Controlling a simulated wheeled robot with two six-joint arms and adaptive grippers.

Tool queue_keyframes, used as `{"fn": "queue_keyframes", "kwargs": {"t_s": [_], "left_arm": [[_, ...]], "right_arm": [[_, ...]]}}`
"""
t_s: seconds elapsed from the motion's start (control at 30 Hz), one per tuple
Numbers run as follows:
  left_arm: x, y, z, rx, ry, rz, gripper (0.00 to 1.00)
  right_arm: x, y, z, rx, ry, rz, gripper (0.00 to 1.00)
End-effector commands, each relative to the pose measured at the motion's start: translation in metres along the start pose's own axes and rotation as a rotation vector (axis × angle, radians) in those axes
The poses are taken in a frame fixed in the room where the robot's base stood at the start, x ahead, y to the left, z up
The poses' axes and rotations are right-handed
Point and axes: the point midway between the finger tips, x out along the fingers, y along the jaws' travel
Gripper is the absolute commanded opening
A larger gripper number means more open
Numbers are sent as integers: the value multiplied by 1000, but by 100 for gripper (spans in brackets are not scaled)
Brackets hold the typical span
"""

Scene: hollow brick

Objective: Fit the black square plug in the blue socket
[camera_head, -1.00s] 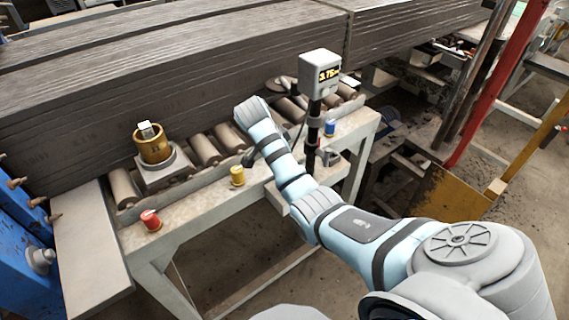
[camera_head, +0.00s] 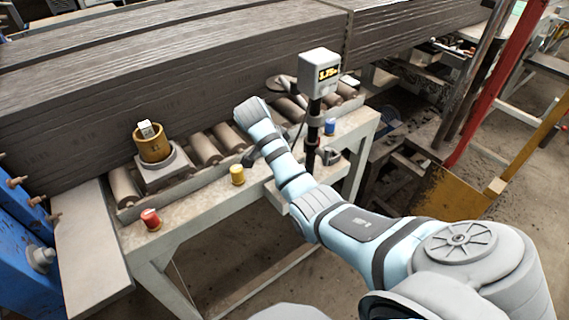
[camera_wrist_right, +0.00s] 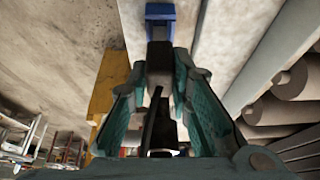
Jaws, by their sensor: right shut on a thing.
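The blue socket (camera_head: 330,127) stands near the back right of the bench edge in the head view, right of the display post. A blue block that looks like it shows at the top of the right wrist view (camera_wrist_right: 160,12). My right gripper (camera_wrist_right: 166,75) is shut on the black square plug (camera_wrist_right: 160,56), which sits between its teal fingertips. The plug lines up with the blue block in that view; I cannot tell whether they touch. In the head view my right forearm hides most of the gripper. My left gripper is not in view.
A yellow socket (camera_head: 237,175) and a red one (camera_head: 150,219) stand along the bench edge (camera_head: 196,208). The display on its black post (camera_head: 320,72) rises beside my arm. Rollers (camera_head: 204,150) and a brass cup (camera_head: 153,148) lie behind.

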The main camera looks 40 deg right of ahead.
Motion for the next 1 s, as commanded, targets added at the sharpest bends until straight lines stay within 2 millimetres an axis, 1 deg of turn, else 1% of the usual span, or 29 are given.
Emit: {"fn": "queue_keyframes", "kwargs": {"t_s": [1.0], "left_arm": [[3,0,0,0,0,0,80]], "right_arm": [[17,1,7,0,0,1,0]]}}
